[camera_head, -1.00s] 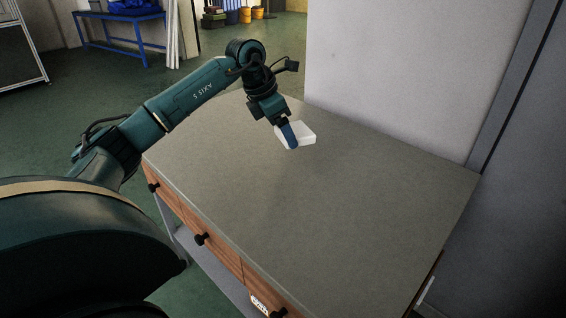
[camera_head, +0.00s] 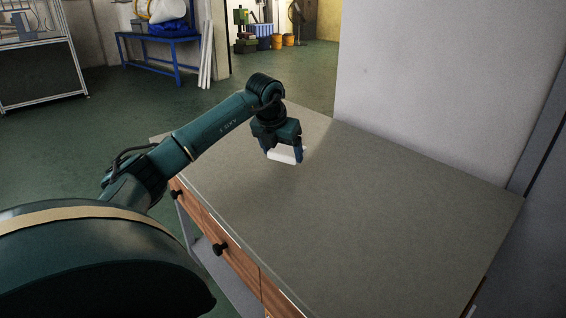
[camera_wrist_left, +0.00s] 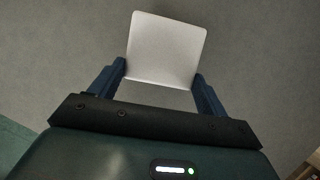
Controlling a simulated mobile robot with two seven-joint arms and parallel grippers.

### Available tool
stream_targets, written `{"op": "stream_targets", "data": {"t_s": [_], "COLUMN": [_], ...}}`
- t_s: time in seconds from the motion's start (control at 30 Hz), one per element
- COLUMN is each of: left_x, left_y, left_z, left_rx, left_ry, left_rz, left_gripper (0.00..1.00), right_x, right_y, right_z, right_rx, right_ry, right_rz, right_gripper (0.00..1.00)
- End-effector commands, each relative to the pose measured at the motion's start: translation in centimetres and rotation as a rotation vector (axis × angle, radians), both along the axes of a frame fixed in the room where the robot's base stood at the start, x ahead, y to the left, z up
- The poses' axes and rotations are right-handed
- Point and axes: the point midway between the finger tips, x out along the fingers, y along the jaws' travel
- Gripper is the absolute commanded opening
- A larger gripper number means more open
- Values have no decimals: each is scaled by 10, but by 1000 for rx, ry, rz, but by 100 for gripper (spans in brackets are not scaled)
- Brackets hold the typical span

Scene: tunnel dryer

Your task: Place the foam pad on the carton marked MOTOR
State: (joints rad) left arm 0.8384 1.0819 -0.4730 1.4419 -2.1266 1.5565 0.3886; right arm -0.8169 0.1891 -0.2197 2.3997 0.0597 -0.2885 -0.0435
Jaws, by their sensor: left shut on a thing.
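The white foam pad (camera_head: 284,154) is between the fingers of my left gripper (camera_head: 283,158), over the far left part of the table. In the left wrist view the foam pad (camera_wrist_left: 165,50) is a pale, flat, near-square piece, with one blue finger on each side of its near part. My left gripper (camera_wrist_left: 158,88) is shut on it. I cannot tell for sure whether the pad is clear of the tabletop. No carton marked MOTOR shows in these frames. My right gripper is not in view.
The grey-topped table (camera_head: 370,215) has wooden drawers (camera_head: 232,252) and a wide bare top. A pale wall panel (camera_head: 430,80) rises behind it. A blue bench (camera_head: 165,45) stands on the green floor at the back left.

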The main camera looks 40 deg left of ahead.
Motion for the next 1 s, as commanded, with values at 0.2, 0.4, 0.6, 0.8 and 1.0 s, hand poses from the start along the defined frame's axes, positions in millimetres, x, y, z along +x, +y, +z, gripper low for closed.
{"op": "stream_targets", "data": {"t_s": [0.2,0.4,0.6,0.8,1.0], "left_x": [0,0,0,0,0], "left_y": [0,0,0,0,0], "left_z": [-31,-30,-33,-32,-32], "left_rx": [0,-1,-1,-1,0], "left_ry": [2,1,1,1,1], "left_rz": [-1,-1,-1,-1,-2], "left_gripper": [55,55,80,96,98], "right_x": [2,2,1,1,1], "right_y": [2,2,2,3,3], "right_z": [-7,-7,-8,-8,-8], "right_rx": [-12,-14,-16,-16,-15], "right_ry": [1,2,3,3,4], "right_rz": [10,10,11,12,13], "right_gripper": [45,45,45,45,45]}}
